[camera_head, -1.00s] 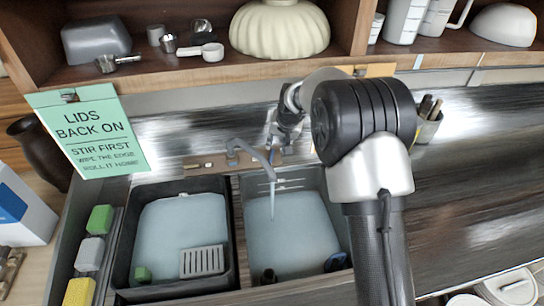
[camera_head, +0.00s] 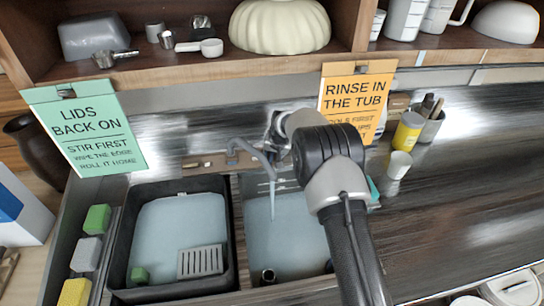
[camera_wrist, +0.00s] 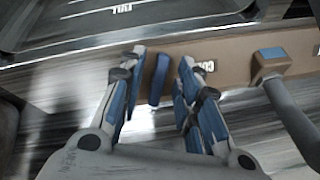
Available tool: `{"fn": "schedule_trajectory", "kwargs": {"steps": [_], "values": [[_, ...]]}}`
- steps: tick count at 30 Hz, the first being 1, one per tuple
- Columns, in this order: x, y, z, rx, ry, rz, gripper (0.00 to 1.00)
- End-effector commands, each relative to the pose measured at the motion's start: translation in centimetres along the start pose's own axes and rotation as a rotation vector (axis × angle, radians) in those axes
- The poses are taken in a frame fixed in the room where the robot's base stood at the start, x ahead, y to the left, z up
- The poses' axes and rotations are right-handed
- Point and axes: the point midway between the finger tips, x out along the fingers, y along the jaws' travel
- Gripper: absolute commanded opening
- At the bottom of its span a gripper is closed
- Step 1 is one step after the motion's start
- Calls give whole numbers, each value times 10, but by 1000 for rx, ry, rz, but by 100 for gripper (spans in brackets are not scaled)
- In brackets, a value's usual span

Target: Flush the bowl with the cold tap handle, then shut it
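The blue cold tap handle (camera_wrist: 158,78) stands on a brown strip (camera_wrist: 225,62) by a partly hidden label starting "CO". In the wrist view my gripper (camera_wrist: 158,72) is open, a finger on each side of the handle, with gaps showing; contact is not clear. In the head view my gripper (camera_head: 277,128) is behind the grey spout (camera_head: 250,148), partly hidden by my arm. A thin stream of water (camera_head: 272,198) falls from the spout into the right basin (camera_head: 238,215), which holds pale blue liquid. My arm covers that basin's right side.
A dark tub (camera_head: 118,245) with pale liquid and a grey grate stands left of the right basin. An orange sign (camera_head: 355,95), a yellow bottle (camera_head: 408,130) and a tool cup (camera_head: 430,127) are right of my gripper. A shelf (camera_head: 270,68) overhangs the back.

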Motion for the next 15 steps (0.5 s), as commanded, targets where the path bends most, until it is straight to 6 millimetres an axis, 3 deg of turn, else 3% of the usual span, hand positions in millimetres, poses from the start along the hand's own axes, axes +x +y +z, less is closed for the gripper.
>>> {"fn": "schedule_trajectory", "kwargs": {"steps": [3, 15], "values": [[0, 0, 0, 0, 0, 0, 30], [0, 0, 0, 0, 0, 0, 3]]}}
